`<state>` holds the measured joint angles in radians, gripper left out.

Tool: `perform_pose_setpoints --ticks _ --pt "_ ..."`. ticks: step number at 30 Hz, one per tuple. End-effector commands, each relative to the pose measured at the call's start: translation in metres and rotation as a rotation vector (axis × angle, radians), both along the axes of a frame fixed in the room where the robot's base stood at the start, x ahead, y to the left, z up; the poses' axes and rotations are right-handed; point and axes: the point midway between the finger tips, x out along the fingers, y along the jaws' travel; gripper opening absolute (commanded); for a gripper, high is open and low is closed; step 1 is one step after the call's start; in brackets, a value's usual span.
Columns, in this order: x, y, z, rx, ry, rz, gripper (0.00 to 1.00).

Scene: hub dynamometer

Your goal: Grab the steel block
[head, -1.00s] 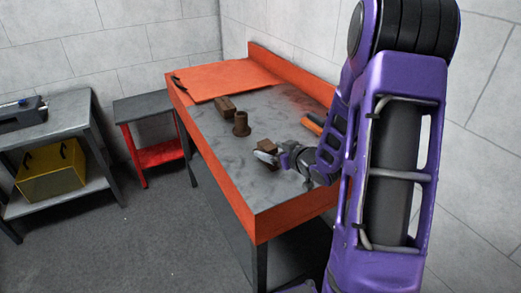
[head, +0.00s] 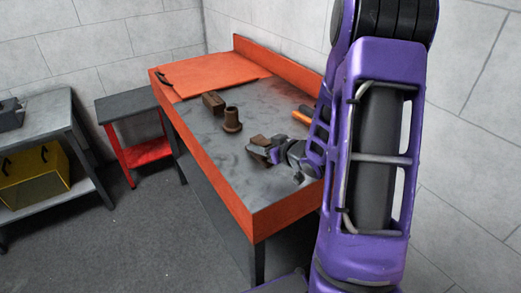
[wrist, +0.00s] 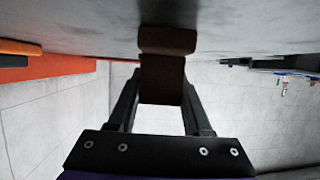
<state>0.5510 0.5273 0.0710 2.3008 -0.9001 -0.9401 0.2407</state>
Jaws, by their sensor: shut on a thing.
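A brown, rusty-looking block (head: 258,141) is at my gripper on the grey top of the orange-edged workbench (head: 209,176). My gripper (head: 264,150) is shut on this block, reaching in from the right. In the wrist view the block (wrist: 163,80) sits between the two dark fingers of my gripper (wrist: 163,68), close to the grey bench surface. I cannot tell whether it still touches the bench. The fingers hide part of the block in the head view.
A brown flanged bushing (head: 232,119) stands just beyond, and another brown block (head: 213,102) lies behind it. An orange-handled tool (head: 301,117) lies to the right. The raised orange edge (head: 277,60) bounds the bench's back. The bench's front part is clear.

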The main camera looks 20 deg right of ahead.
Motion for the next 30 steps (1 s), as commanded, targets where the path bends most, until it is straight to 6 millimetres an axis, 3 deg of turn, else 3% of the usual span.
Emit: perform_pose_setpoints --ticks 1,3,30 --pt "0.0002 0.0 0.0001 0.0 0.0 0.0 0.13" --pt "0.0002 0.0 0.0001 0.0 0.0 0.0 0.0" --pt "0.0004 0.0002 0.0005 0.0 -0.001 0.0 0.0"
